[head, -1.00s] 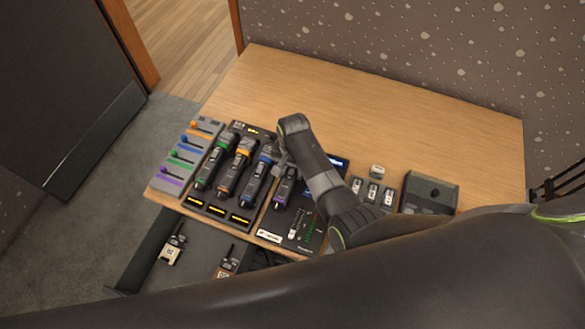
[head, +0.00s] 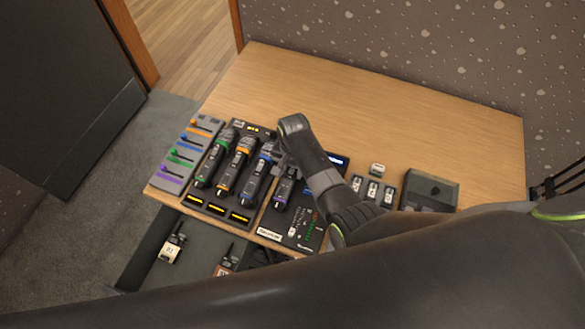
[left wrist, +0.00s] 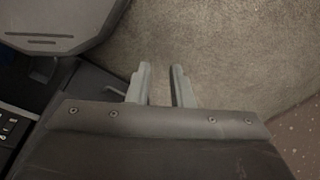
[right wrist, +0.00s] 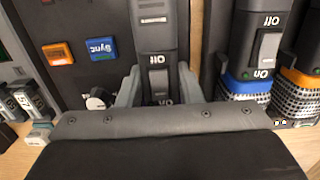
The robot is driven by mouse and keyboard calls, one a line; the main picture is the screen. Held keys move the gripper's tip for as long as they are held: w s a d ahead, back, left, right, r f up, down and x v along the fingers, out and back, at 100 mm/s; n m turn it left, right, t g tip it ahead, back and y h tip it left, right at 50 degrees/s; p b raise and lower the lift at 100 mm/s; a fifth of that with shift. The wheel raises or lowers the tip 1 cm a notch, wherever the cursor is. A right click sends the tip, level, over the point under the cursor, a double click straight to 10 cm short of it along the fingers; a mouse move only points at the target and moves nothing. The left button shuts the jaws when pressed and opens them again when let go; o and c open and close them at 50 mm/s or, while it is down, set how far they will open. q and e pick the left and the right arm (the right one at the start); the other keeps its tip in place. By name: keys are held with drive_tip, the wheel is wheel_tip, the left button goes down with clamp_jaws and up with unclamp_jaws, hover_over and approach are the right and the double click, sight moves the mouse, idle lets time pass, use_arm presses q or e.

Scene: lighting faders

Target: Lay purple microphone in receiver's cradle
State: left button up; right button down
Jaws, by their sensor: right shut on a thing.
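The purple microphone (head: 285,188) is a dark handheld with a purple band. It lies over the dark console panel, right of the receiver and roughly parallel to its microphones. My right gripper (right wrist: 158,88) is shut on its body; its fingers press on both sides in the right wrist view. Whether the microphone touches the panel I cannot tell. The receiver (head: 217,208) holds green, orange and blue microphones in a row; the blue one (head: 258,180) is nearest the purple one. My left gripper (left wrist: 160,88) is empty over the grey floor, its fingers a little apart.
Orange and blue buttons (right wrist: 58,53) and a knob sit beside the purple microphone. A fader strip (head: 184,155) stands at the desk's left end. Small switch blocks (head: 372,190) and a dark box (head: 430,190) are on the right. An open drawer (head: 200,245) juts out in front. The desk's back is clear.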

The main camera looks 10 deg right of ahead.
drive_tip(key=c, duration=0.9)
unclamp_jaws()
drive_tip(key=c, duration=0.4)
drive_tip(key=shift+r, duration=0.1)
wheel_tip(320, 180, up, 6)
drive_tip(key=p, duration=0.7)
